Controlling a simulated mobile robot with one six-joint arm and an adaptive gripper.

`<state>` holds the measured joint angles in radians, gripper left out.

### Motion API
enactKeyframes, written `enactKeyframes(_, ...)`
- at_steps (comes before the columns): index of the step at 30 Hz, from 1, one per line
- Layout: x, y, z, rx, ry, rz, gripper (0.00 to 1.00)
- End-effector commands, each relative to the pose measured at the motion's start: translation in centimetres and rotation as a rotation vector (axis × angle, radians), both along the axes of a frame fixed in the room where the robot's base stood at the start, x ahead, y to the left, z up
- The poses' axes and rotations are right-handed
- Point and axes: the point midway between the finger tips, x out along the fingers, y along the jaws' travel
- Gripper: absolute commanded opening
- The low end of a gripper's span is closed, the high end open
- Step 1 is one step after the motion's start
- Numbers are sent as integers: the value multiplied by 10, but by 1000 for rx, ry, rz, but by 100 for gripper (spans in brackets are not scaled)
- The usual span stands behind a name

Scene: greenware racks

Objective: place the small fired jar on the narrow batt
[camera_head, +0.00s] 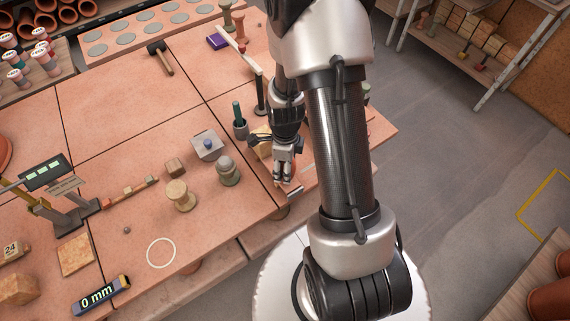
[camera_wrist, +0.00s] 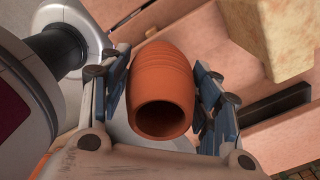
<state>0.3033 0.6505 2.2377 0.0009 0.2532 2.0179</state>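The small fired jar (camera_wrist: 162,85) is orange terracotta with fine ridges and a dark round mouth facing the wrist camera. It sits between the two blue-grey fingers of my gripper (camera_wrist: 160,88), which appear to press on its sides. In the head view my gripper (camera_head: 284,174) points down near the front edge of the table, right of the grey lidded jar; the fired jar cannot be made out there. I cannot tell which piece is the narrow batt.
On the terracotta-coloured table (camera_head: 110,125) stand a grey lidded jar (camera_head: 228,171), a tan spool-shaped piece (camera_head: 181,196), a grey box (camera_head: 207,146) and a dark green-topped pot (camera_head: 240,125). A pale block (camera_wrist: 285,35) shows near my gripper. A white ring (camera_head: 161,253) marks clear table at front.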

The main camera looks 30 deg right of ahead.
Motion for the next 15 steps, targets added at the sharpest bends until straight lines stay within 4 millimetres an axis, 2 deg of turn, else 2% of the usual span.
enactKeyframes(5, 0, 0, 0, 0, 0, 0, 72)
enactKeyframes(15, 0, 0, 1, 0, 0, 0, 72)
